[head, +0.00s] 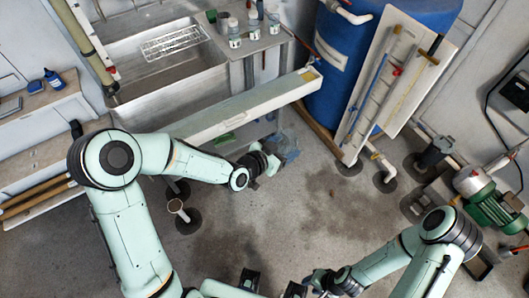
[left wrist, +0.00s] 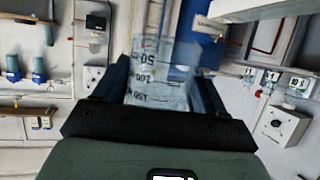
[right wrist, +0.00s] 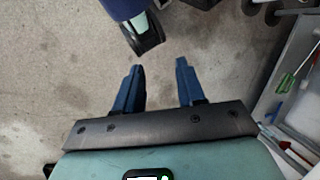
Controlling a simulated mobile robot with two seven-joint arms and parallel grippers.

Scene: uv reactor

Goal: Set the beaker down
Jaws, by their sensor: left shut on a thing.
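The beaker (left wrist: 160,75) is clear with dark graduation marks and sits between the fingers of my left gripper (left wrist: 160,88). In the head view my left gripper (head: 272,162) is shut on the beaker (head: 290,150), which shows as a faint bluish clear shape below the long pale trough. It appears held in the air over the floor; its exact height and contents cannot be told. My right gripper (right wrist: 157,85) is open and empty, with bare floor beyond its fingers. In the head view it is low in the middle (head: 316,279).
A steel sink (head: 165,75) and a side shelf (head: 250,40) with several small bottles stand at the back. A pale trough (head: 240,108) runs towards a blue barrel (head: 365,60). A green pump (head: 492,205) stands at right. The middle floor (head: 310,210) is clear.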

